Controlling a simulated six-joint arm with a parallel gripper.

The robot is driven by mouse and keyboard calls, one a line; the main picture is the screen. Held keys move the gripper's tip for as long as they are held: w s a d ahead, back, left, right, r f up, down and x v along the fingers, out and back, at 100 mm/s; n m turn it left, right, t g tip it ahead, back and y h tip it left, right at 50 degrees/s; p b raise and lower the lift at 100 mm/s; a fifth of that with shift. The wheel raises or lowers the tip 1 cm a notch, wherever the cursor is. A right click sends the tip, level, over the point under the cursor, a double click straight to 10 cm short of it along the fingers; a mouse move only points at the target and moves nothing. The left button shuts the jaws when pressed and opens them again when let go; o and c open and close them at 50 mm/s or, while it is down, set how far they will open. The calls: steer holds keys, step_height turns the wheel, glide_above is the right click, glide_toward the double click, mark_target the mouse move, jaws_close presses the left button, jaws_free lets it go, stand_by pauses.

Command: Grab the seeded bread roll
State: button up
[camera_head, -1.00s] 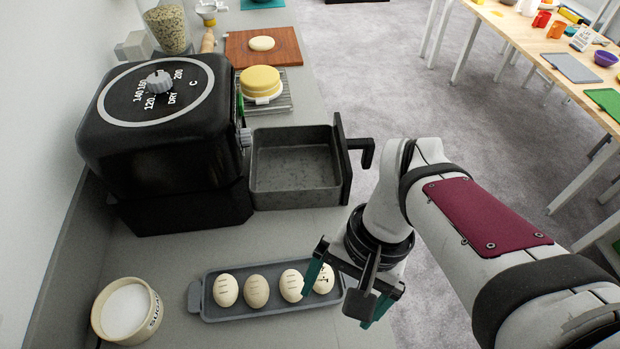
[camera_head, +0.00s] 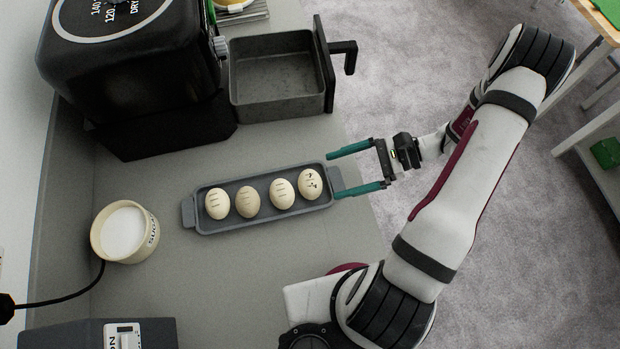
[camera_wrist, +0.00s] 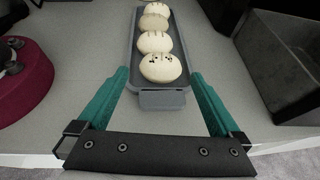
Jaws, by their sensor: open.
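The seeded bread roll (camera_head: 310,184) is pale, with dark specks on top. It lies at the right end of a grey tray (camera_head: 188,213), in a row with several slashed, unseeded rolls (camera_head: 248,201). In the wrist view the seeded roll (camera_wrist: 160,67) is the nearest one, close to the tray's near end (camera_wrist: 162,99). My gripper (camera_head: 332,174) is open and empty, its teal fingers at the tray's right end. In the wrist view my gripper (camera_wrist: 158,75) has one finger on each side of the tray's near end, not closed on the roll.
A black oven (camera_head: 140,50) has its grey drawer (camera_head: 277,75) pulled out behind the tray. A sugar bowl (camera_head: 124,232) stands left of the tray. A grey box (camera_head: 60,338) sits at the lower left. The counter (camera_head: 260,262) in front of the tray is bare.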

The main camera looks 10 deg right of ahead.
mark_target(318, 179)
steer(key=x, duration=0.6)
steer(key=shift+w, duration=0.1)
steer(key=c, duration=1.1)
